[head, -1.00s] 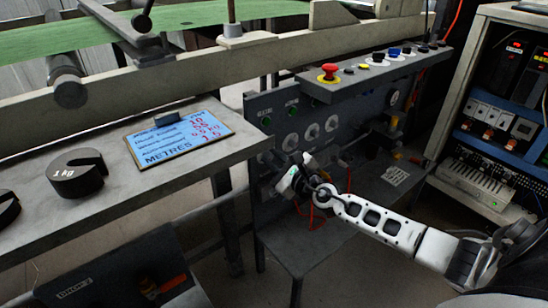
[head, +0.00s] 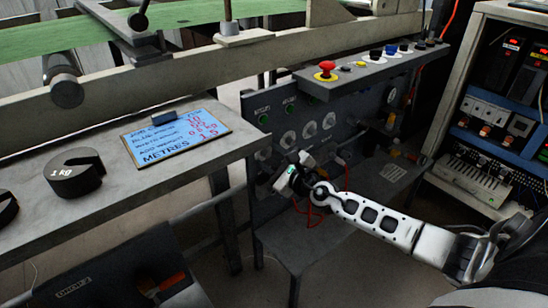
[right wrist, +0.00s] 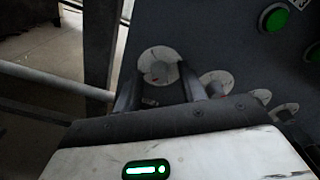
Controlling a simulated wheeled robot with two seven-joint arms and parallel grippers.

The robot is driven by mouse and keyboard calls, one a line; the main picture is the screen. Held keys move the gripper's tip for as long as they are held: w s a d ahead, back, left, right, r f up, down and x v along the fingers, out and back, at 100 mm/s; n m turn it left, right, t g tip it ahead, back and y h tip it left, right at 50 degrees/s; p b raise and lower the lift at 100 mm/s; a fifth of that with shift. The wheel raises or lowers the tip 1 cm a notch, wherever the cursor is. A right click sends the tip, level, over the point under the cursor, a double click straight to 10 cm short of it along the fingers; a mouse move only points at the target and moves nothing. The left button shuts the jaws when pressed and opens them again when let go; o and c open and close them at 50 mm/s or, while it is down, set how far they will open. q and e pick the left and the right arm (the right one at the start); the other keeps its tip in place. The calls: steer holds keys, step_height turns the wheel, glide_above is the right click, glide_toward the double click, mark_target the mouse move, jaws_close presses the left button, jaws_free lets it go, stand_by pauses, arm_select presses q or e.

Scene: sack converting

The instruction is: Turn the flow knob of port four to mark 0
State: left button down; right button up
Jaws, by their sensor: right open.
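The dark control panel (head: 254,120) carries several round white dials with grey knobs. My right gripper (head: 284,168) is at the lower left part of this panel in the head view. In the right wrist view my right gripper (right wrist: 158,74) is open, its two dark fingers on either side of one grey knob (right wrist: 160,71) on a white dial (right wrist: 151,56). I cannot tell whether the fingers touch the knob. The port number and the dial marks are not readable, and the gripper hides part of the panel in the head view. My left gripper is not in view.
More dials (right wrist: 217,82) and green buttons (right wrist: 273,18) lie to the right of the knob. Red cables (head: 318,212) hang below my gripper. A ledge with a red stop button (head: 326,70) juts out above. A bench with a 1 kg weight (head: 76,174) stands at left.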

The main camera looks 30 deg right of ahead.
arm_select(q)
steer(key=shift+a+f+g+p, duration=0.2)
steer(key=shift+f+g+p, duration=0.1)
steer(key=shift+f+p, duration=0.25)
arm_select(e)
steer(key=s+d, duration=0.1)
steer(key=s, duration=1.5)
steer(key=shift+r, duration=0.45)
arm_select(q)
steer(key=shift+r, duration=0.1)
arm_select(e)
steer(key=shift+d, duration=0.1)
steer(key=shift+w, duration=0.1)
